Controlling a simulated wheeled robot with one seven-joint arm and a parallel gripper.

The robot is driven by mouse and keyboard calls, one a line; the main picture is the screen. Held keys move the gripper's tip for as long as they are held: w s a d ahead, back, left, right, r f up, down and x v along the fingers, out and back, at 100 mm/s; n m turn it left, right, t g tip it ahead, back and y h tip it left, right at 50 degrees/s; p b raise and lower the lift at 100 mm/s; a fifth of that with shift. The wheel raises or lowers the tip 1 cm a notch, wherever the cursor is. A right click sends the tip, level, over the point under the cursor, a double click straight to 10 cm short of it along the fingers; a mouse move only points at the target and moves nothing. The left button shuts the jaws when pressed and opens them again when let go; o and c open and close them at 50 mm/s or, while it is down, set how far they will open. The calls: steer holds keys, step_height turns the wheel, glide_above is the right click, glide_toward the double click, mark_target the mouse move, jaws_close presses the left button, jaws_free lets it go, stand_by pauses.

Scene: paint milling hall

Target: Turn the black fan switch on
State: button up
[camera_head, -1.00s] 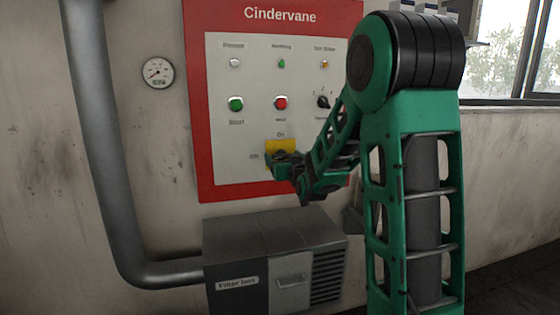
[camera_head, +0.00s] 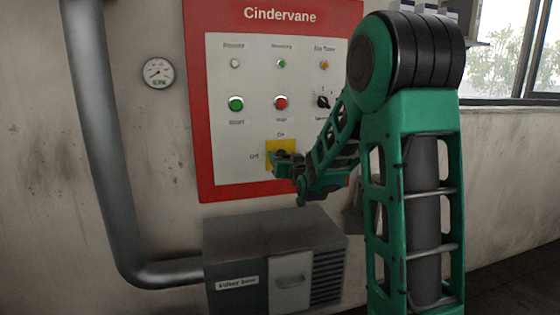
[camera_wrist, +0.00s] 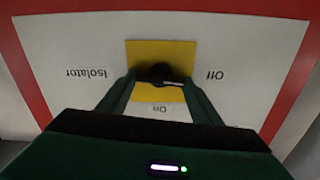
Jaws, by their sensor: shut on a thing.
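A yellow plate (camera_head: 273,146) sits low on the panel, with "On" printed above it and "Off" to its left. The wrist view shows this plate (camera_wrist: 140,50) upside down, with "Isolator" to one side. A black knob (camera_wrist: 157,71) stands on the plate, between the fingers of my gripper (camera_wrist: 158,82). My gripper (camera_head: 281,158) is shut on this black knob. The fingers and the dark knob overlap, so I cannot tell exactly which way it points. A separate small black selector (camera_head: 323,101) sits at the panel's upper right, clear of my gripper.
The red-bordered Cindervane panel (camera_head: 215,170) also carries a green button (camera_head: 236,103), a red button (camera_head: 281,102) and small lamps. A grey pipe (camera_head: 95,130) and a gauge (camera_head: 157,72) are at left.

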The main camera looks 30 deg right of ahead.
steer(key=m, duration=0.4)
steer(key=shift+a, duration=0.15)
steer(key=m, duration=0.8)
steer(key=shift+f, duration=0.1)
steer(key=shift+d+f+m, duration=0.1)
steer(key=shift+m, duration=0.95)
steer(key=shift+d+f+m, duration=0.1)
steer(key=shift+m, duration=0.95)
steer(key=o, duration=1.1)
steer(key=shift+c, duration=0.2)
steer(key=shift+d, duration=0.1)
